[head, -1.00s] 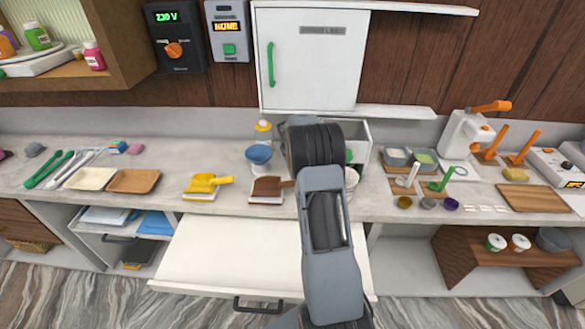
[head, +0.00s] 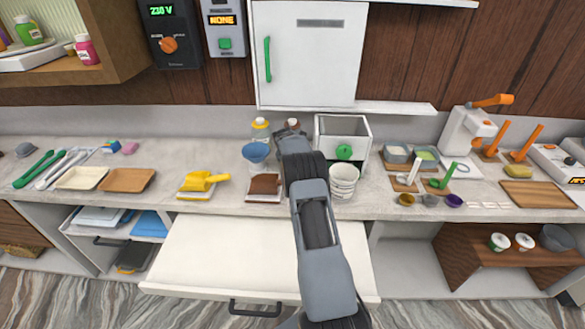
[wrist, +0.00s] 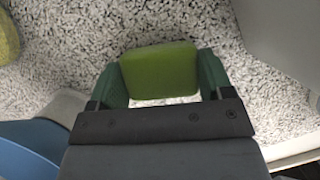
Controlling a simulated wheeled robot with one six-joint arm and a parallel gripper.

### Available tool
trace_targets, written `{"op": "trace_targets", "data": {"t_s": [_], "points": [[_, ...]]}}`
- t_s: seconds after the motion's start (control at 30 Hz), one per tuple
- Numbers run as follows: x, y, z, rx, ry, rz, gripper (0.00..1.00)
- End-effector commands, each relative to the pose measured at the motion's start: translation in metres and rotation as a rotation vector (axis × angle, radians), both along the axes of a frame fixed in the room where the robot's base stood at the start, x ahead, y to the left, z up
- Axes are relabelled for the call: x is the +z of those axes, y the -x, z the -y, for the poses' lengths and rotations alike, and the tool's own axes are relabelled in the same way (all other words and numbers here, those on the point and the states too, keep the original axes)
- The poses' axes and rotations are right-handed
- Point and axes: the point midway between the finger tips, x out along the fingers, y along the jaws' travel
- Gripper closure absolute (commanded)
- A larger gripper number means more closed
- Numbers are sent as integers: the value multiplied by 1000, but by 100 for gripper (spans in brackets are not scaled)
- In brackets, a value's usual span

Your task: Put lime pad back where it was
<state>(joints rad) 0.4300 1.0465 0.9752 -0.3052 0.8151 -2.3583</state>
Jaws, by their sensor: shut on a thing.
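The lime pad (wrist: 160,70) is a yellow-green rounded block in the wrist view, between the two dark green fingers of my gripper (wrist: 162,82). The fingers are shut on its left and right sides. Speckled counter surface shows beyond and just under the pad; I cannot tell whether the pad touches it. In the head view my arm reaches over the counter towards the back wall, between the blue bowl and the white box. There the fingertips and the pad are hidden behind my own wrist.
The blue bowl (head: 255,152) and a yellow-capped jar (head: 261,131) stand left of my wrist. The white box (head: 327,124) with a green knob and the stacked white bowls (head: 344,175) stand right. A white cabinet (head: 310,60) hangs above. An open drawer (head: 215,255) juts out below.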

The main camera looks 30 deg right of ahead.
Motion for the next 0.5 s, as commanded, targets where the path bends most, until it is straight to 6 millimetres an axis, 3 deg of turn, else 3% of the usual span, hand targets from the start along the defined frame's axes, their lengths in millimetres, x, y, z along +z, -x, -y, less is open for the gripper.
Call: {"op": "trace_targets", "data": {"t_s": [0.4,0.43,0.5], "points": [[-6,0,0,0,0,0,52],[-6,0,0,0,1,1,25],[-5,0,0,0,1,1,18]]}}
